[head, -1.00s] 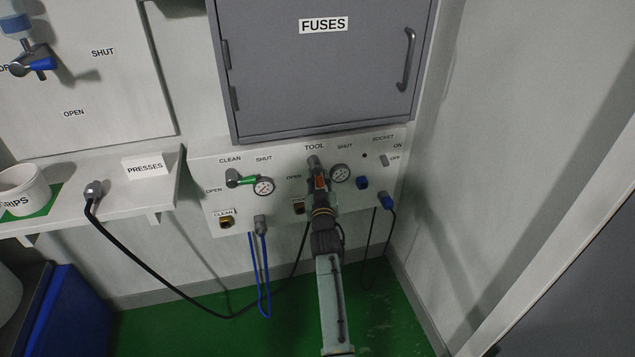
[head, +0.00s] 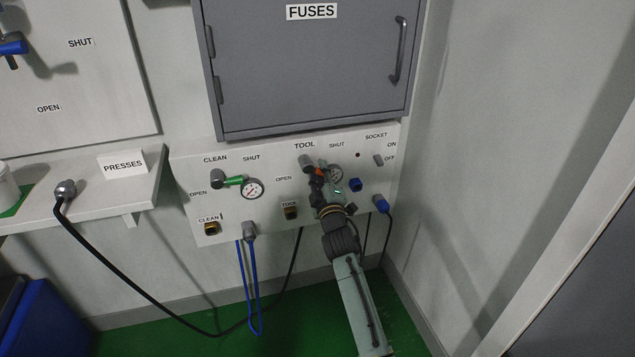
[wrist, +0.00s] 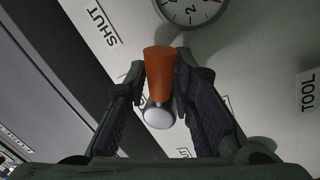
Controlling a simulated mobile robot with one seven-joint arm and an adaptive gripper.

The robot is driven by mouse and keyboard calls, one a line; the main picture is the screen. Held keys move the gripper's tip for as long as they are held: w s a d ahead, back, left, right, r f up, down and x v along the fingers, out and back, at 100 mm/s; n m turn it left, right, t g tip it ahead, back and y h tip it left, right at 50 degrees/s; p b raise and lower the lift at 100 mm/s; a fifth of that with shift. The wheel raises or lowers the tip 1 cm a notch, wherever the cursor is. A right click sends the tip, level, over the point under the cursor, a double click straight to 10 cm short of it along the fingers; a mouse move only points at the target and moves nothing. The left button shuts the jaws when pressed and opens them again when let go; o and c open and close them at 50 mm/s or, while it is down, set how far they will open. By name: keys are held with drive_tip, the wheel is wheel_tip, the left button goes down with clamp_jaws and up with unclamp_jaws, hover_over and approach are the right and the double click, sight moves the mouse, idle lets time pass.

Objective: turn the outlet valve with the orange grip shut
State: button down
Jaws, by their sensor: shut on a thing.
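The outlet valve (head: 306,162) is a grey hub under the TOOL label on the white wall panel. Its orange grip (head: 318,171) slants down and right from the hub, on the side of the SHUT label and the gauge. My gripper (head: 319,175) is shut on this grip and hides part of it. In the wrist view, the orange grip (wrist: 160,68) stands between my gripper's fingers (wrist: 158,85), with the hub's pale round end (wrist: 158,116) below it.
A gauge (head: 335,174) beside the valve is partly hidden by my arm. A green-gripped valve (head: 234,181) and another gauge (head: 252,189) are to the left. The grey FUSES cabinet (head: 310,75) hangs above. A blue plug (head: 381,203) with a cable is at right.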

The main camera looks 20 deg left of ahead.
drive_tip(key=n, duration=0.1)
drive_tip(key=n+b, duration=0.1)
drive_tip(key=n, duration=0.1)
drive_tip(key=shift+w+d+r+y, duration=0.15)
drive_tip(key=shift+r+y, duration=0.2)
drive_tip(key=shift+y, duration=0.05)
drive_tip(key=shift+r+n+g+y+b, duration=0.15)
drive_tip(key=shift+r+n+y+b, duration=0.1)
drive_tip(key=shift+n, duration=0.7)
drive_tip(key=shift+r+n+g+y+b, duration=0.15)
drive_tip(key=shift+r+n+b, duration=0.1)
drive_tip(key=shift+n, duration=0.7)
drive_tip(key=shift+r, duration=0.1)
drive_tip(key=c, duration=1.3)
unclamp_jaws()
drive_tip(key=shift+c, duration=0.2)
drive_tip(key=v, duration=1.2)
